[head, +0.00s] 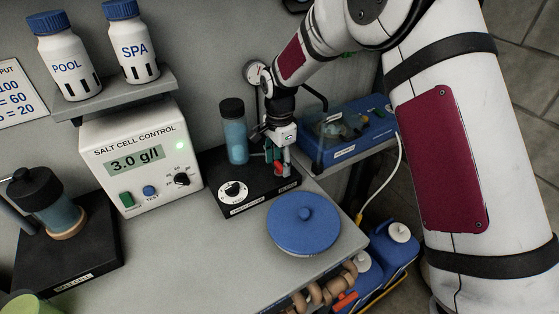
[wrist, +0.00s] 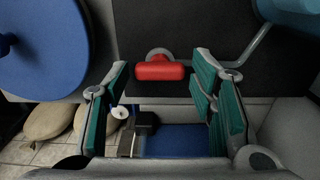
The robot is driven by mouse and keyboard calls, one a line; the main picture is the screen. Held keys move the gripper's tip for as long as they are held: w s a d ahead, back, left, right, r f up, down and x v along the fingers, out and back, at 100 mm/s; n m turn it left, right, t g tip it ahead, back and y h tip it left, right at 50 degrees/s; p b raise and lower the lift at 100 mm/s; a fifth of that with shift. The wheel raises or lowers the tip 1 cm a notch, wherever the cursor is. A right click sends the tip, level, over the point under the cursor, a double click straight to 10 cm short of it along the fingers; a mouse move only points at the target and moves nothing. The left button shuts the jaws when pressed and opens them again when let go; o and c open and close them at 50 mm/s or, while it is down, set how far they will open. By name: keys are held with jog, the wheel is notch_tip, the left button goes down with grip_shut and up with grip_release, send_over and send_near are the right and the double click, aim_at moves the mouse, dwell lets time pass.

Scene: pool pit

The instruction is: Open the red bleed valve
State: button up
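The red bleed valve handle (wrist: 160,71) shows in the wrist view as a short bar lying crosswise, on a grey fitting joined to a pipe. My gripper (wrist: 161,84) is open, its teal-padded fingers to the left and right of the handle with a gap on each side. Nothing is held. How far the handle reaches in between the fingers I cannot tell. In the head view my gripper (head: 279,167) points down over the right end of the black pump base (head: 255,196); the handle is mostly hidden there by the fingers.
A round blue lid (head: 303,223) lies in front, and also shows in the wrist view (wrist: 42,45). A blue case (head: 345,130) is to the right. The bench's right edge is close, with jugs below.

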jog(key=c, duration=0.7)
jog(key=n+b, duration=0.1)
jog(key=n, duration=0.2)
jog(key=shift+n+b, duration=0.3)
jog(key=shift+n, duration=0.1)
jog(key=n+b, duration=0.1)
jog(key=n, duration=0.2)
jog(key=shift+n, duration=0.4)
jog(key=n+b, duration=0.2)
jog(key=n, duration=0.3)
jog(key=n+b, duration=0.1)
jog(key=n, duration=0.4)
jog(key=shift+n, duration=0.3)
